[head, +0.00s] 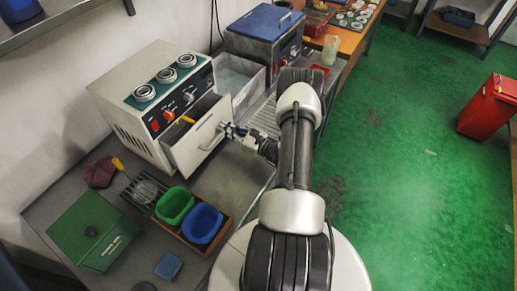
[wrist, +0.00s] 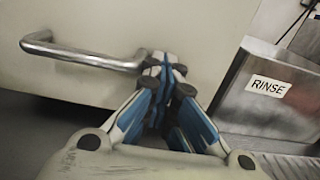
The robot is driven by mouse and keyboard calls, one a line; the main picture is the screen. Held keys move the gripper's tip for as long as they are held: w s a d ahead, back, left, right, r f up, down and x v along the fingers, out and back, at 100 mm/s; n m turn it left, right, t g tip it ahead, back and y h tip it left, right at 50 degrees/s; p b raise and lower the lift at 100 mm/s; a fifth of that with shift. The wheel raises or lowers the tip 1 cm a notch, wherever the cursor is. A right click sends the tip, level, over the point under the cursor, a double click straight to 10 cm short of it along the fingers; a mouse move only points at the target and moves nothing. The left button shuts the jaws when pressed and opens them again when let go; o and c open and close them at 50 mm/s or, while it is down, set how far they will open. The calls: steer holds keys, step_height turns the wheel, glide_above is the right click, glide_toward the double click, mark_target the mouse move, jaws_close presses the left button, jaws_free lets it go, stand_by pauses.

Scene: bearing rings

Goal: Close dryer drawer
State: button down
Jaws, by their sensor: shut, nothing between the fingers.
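The drawer front (wrist: 90,20) fills much of the wrist view, with a bar handle (wrist: 85,52). My gripper (head: 226,130) is shut and empty, at the right part of the drawer front. In the wrist view its fingertips (wrist: 165,65) are close together beside the handle's right end. I cannot tell whether they touch the drawer front.
A rinse basin (wrist: 268,88) stands right of the drawer, with a blue-lidded unit (head: 265,35) behind. In front of the dryer are a green bin (head: 174,205), a blue bin (head: 202,223) and a green box (head: 90,230). Open green floor lies at the right.

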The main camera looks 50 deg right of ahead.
steer(key=w, duration=0.2)
steer(key=w+b, duration=0.1)
steer(key=w, duration=0.2)
steer(key=shift+w+a, duration=0.2)
steer(key=shift+w, duration=0.25)
steer(key=shift+r, duration=0.15)
